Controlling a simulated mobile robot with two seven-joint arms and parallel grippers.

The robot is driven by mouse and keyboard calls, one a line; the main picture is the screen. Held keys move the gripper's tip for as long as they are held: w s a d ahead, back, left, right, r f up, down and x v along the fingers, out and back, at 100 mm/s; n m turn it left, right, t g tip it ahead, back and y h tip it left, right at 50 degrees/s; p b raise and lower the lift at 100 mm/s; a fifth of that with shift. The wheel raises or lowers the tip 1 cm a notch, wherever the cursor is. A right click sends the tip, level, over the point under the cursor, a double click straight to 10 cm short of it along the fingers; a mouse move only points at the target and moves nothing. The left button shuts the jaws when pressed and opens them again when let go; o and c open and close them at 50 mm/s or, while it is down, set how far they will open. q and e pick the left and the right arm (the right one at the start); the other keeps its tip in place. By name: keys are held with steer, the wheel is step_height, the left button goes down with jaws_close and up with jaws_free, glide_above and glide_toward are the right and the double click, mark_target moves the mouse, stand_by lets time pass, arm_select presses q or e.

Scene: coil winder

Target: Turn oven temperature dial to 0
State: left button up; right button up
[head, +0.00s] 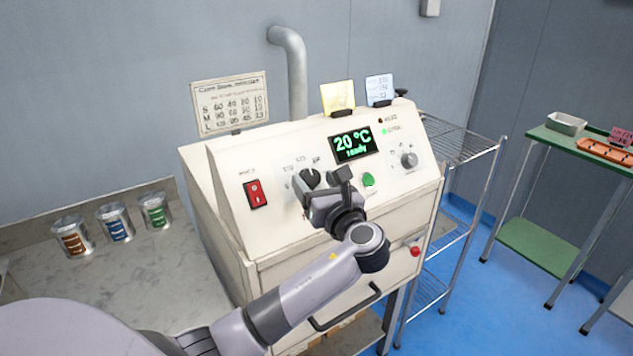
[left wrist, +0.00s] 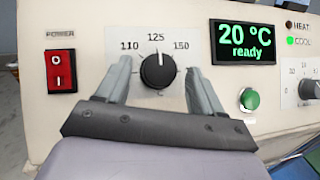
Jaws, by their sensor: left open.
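The oven temperature dial (left wrist: 158,71) is a round black knob with a white pointer line on the cream front panel. Its pointer stands up toward the 125 mark, with 110 to its left and 150 to its right. It also shows in the head view (head: 310,178), partly hidden by my gripper. My left gripper (head: 325,190) is open in front of the panel. In the left wrist view its two fingers (left wrist: 158,88) stand on either side of the dial with gaps, apart from it. The display (head: 352,145) reads 20 °C ready. My right gripper is not in view.
Left of the dial is a red power switch (head: 255,193). To its right are a green button (head: 368,180) and a smaller grey knob (head: 408,160). Several cans (head: 115,222) stand on the left counter. A wire rack (head: 465,150) stands right of the oven.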

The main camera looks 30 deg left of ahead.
arm_select(q)
steer(key=shift+a, duration=0.1)
steer(key=c, duration=1)
steer(key=shift+c, duration=0.2)
